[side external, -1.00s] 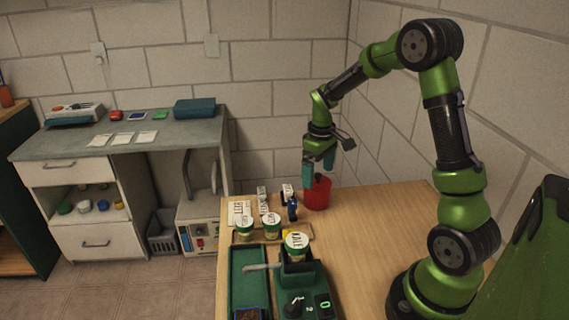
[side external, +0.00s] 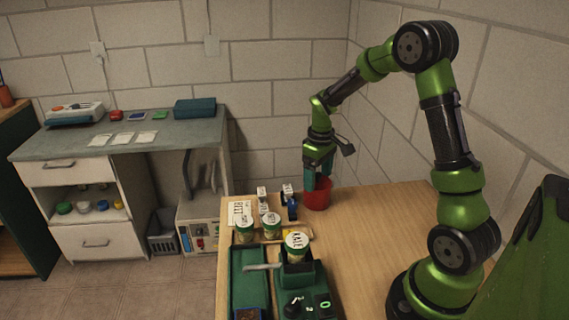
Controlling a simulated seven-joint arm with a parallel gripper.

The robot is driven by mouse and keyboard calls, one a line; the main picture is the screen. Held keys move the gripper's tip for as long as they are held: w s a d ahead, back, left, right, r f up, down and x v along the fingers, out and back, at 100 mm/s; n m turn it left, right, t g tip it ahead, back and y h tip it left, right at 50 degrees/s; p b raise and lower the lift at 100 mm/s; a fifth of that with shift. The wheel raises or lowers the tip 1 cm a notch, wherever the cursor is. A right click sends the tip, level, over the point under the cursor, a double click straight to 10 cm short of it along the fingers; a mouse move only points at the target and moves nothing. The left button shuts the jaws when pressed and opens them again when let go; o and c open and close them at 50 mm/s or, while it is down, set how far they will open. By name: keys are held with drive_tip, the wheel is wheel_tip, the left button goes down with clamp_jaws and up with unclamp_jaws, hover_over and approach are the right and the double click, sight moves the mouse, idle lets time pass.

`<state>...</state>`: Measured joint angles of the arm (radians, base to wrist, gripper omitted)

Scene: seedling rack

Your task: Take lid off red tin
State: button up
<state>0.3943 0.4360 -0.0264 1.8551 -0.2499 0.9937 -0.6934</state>
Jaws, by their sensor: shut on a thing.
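The red tin (side external: 316,200) stands upright on the wooden table near its far edge. My gripper (side external: 318,181), with teal fingers, points down at the top of the tin. It is shut on the tin's lid, at the dark knob seen earlier on top. The fingers hide the knob and most of the lid. From this view I cannot tell whether the lid is still seated on the rim.
Labelled jars with green lids, one of them marked KALE (side external: 296,241), stand left of the tin. A green tray (side external: 248,275) lies at the front left. The table's right side is clear.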

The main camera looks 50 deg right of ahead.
drive_tip(key=shift+r, duration=0.65)
wheel_tip(320, 180, up, 2)
drive_tip(key=shift+r, duration=0.2)
drive_tip(key=s+a+r, duration=0.1)
drive_tip(key=s+a, duration=0.2)
drive_tip(key=s, duration=0.4)
drive_tip(key=s+a, duration=0.3)
drive_tip(key=s, duration=0.4)
hover_over(329, 226)
wheel_tip(329, 226, down, 7)
drive_tip(key=shift+f, duration=2.15)
